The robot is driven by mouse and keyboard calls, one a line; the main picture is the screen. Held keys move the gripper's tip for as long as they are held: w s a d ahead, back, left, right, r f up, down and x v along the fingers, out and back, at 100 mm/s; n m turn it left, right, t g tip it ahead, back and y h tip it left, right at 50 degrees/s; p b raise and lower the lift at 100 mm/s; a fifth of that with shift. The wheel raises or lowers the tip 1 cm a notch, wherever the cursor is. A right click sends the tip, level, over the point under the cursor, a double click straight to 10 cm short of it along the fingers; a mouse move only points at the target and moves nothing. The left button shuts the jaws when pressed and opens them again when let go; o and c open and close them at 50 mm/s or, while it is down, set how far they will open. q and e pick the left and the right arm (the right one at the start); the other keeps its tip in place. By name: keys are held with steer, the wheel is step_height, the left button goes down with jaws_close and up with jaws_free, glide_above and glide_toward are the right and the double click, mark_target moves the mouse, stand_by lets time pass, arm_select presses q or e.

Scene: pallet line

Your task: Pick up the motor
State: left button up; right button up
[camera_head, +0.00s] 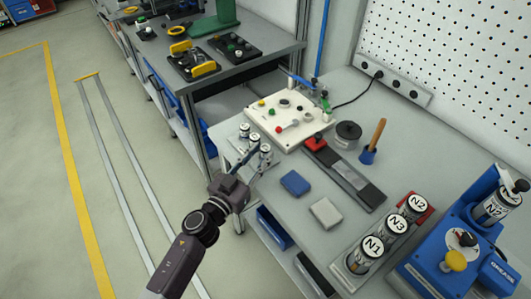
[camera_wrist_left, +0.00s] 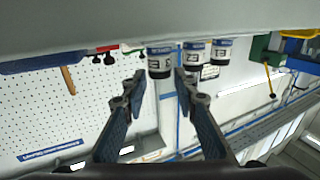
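Three small white-and-dark motors stand in a row at the near left corner of the workbench: one in front (camera_head: 265,150), one in the middle (camera_head: 254,139) and one at the back (camera_head: 244,130). My left gripper (camera_head: 250,160) is right beside the front motor, partly overlapping it in the head view. In the left wrist view, upside down, the fingers (camera_wrist_left: 158,84) are open and spread. The nearest motor (camera_wrist_left: 160,62) shows between the fingertips; the other two (camera_wrist_left: 194,52) (camera_wrist_left: 221,50) are to its right. No grip is visible. My right gripper is out of view.
A white fixture board (camera_head: 290,118) lies behind the motors. A blue block (camera_head: 295,183) and a grey block (camera_head: 326,212) lie on the bench. Labelled canisters (camera_head: 372,246) and a blue grease machine (camera_head: 455,250) stand at the right. Open floor lies left.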

mark_target(263, 152)
arm_select(q)
steer(key=x, duration=0.3)
steer(key=shift+w+d+f, duration=0.15)
steer(key=shift+w+f, duration=0.1)
steer(key=shift+f, duration=0.1)
steer(key=shift+s, duration=0.1)
steer(key=c, duration=0.7)
jaws_close()
steer(key=shift+r, duration=0.15)
